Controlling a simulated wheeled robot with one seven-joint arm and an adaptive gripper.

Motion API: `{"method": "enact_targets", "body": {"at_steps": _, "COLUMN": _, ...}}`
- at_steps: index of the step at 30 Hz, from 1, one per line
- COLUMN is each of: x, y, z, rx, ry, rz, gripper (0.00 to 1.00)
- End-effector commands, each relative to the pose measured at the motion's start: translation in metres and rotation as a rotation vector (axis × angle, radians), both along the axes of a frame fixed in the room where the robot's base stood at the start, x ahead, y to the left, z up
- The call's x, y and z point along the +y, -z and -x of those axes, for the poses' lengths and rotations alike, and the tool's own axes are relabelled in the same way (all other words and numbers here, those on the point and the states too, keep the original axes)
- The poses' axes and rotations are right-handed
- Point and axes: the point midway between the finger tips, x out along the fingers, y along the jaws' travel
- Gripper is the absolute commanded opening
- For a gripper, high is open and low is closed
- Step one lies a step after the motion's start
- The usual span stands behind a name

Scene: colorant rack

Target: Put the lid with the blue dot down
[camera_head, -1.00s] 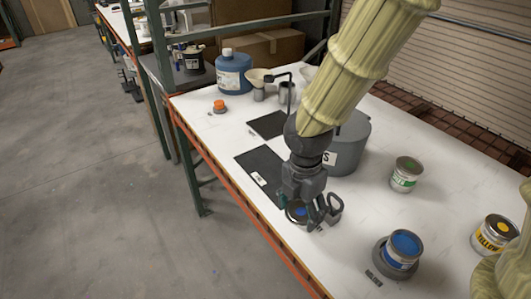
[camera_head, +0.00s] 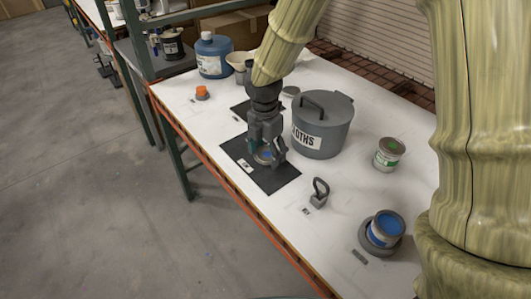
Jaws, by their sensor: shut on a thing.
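My gripper (camera_head: 266,154) points down over the nearer black mat (camera_head: 280,184), shut on the lid with the blue dot (camera_head: 264,158). The lid is a small round metal disc, partly covered by the fingers, with its blue dot facing up. I cannot tell whether the lid touches the mat or hangs just above it. The open can of blue paint (camera_head: 385,229) stands in a grey round holder at the lower right, well apart from the gripper.
A large grey lidded pot (camera_head: 322,137) stands close to the right of my gripper. A grey loop-handled tool (camera_head: 319,193) stands in front of it. A green-marked can (camera_head: 388,154) is farther right. An orange-capped item (camera_head: 201,92) and a blue jug (camera_head: 213,55) are at the back left.

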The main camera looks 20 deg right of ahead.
Motion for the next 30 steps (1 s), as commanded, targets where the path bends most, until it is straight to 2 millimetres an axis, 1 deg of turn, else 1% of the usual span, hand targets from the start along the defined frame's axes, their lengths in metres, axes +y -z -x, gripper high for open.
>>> {"method": "enact_targets", "body": {"at_steps": 3, "x": 0.0, "y": 0.0, "z": -0.012, "rx": 0.001, "ry": 0.001, "rz": 0.0, "gripper": 0.59}}
{"method": "enact_targets", "body": {"at_steps": 6, "x": 0.0, "y": 0.002, "z": -0.015, "rx": 0.002, "ry": 0.0, "rz": 0.001, "gripper": 0.59}}
{"method": "enact_targets", "body": {"at_steps": 11, "x": 0.0, "y": 0.009, "z": -0.015, "rx": 0.002, "ry": -0.001, "rz": 0.001, "gripper": 0.59}}
{"method": "enact_targets", "body": {"at_steps": 19, "x": 0.0, "y": 0.034, "z": -0.015, "rx": 0.002, "ry": -0.001, "rz": 0.001, "gripper": 0.59}}
{"method": "enact_targets", "body": {"at_steps": 30, "x": 0.0, "y": 0.038, "z": -0.015, "rx": 0.001, "ry": -0.001, "rz": 0.0, "gripper": 0.59}}
